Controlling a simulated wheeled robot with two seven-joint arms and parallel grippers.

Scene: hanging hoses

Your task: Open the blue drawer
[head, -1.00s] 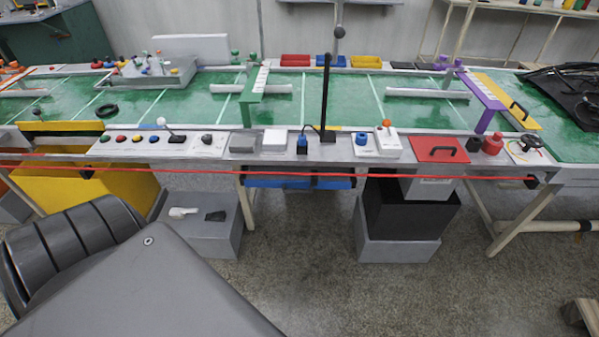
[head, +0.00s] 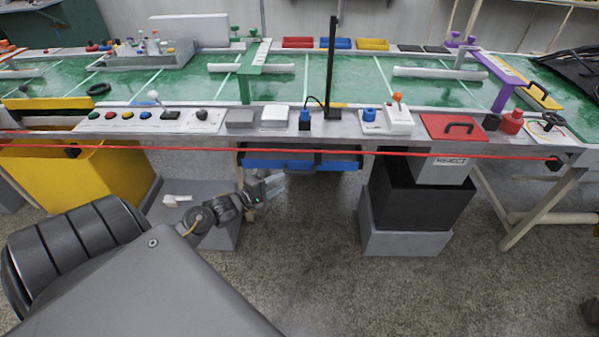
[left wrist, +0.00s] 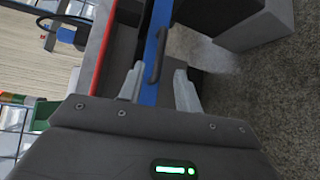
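The blue drawer (head: 325,165) is under the table's front edge, below the red cord, and looks shut. In the left wrist view its blue front (left wrist: 150,88) runs upright through the picture, with a dark handle (left wrist: 157,58) on it. My left gripper (head: 272,185) is just in front of and below the drawer's left part. In the left wrist view the left gripper (left wrist: 158,84) is open, and the handle lines up with the gap between its fingers. I cannot tell whether they touch it. My right gripper is not in view.
A red cord (head: 400,154) runs along the table's front edge. A yellow bin (head: 95,180) stands at the left. A black bin (head: 415,200) on a grey block stands right of the drawer. The floor (head: 330,260) in front of the drawer is clear.

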